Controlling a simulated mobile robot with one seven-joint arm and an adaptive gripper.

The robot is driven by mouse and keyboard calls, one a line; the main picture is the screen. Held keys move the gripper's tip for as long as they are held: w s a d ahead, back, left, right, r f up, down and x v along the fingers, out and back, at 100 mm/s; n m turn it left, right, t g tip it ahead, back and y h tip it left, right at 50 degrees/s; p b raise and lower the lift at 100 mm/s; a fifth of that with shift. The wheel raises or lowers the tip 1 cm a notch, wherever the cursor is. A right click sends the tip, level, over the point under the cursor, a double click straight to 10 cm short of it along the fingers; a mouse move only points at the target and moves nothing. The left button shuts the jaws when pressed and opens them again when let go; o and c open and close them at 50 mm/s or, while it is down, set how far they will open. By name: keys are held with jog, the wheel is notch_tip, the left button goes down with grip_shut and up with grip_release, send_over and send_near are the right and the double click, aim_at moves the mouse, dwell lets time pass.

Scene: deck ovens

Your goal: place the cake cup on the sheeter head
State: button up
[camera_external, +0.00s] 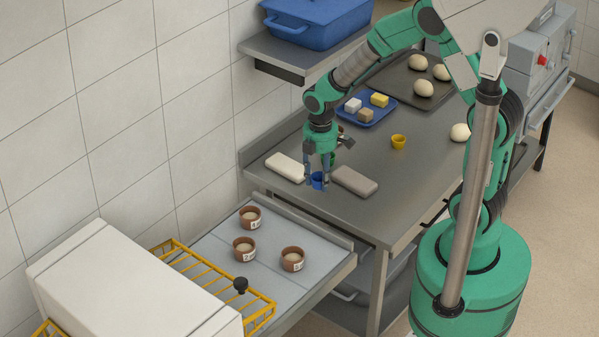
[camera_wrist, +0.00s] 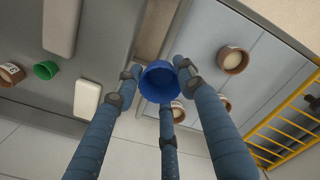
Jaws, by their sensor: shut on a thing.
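My gripper (camera_external: 319,172) is shut on a small blue cup (camera_wrist: 159,84), with its fingers around the cup. In the external view it is over the front part of the steel table, between two pale blocks. The cup's height above the table is hard to tell. The sheeter head appears to be the white box (camera_external: 130,283) at the lower left, with a flat, bare top. My gripper is up and right of it in the picture, well apart.
Three brown cups (camera_external: 244,247) stand on the grey sheeter bed beside a yellow guard (camera_external: 262,312) and black knob (camera_external: 240,285). Pale blocks (camera_external: 285,167) (camera_external: 354,181), a yellow cup (camera_external: 398,142), a blue tray (camera_external: 366,121) and a dough tray (camera_external: 393,82) occupy the table. A green cup (camera_wrist: 45,70) shows in the wrist view.

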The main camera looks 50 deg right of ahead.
jog(key=w+a+r+n+p, duration=0.2)
jog(key=a+r+n, duration=0.15)
jog(key=a, duration=1.15)
jog(key=w+a+r+n+p, duration=0.15)
jog(key=a+r, duration=0.35)
jog(key=a, duration=1)
jog(key=s+a+r+n, duration=0.1)
jog(key=s+a, duration=0.3)
jog(key=a, duration=0.5)
jog(key=s+a+r+n+p, duration=0.1)
jog(key=s+a+r+n, duration=0.1)
jog(key=s+a, duration=0.3)
jog(key=s+a+r+n+p, duration=0.1)
jog(key=s+a+r, duration=0.3)
jog(key=a, duration=0.9)
jog(key=shift+s+n, duration=0.3)
jog(key=p, duration=0.3)
send_over(139, 302)
jog(key=shift+f, duration=0.8)
jog(key=shift+f, duration=1.75)
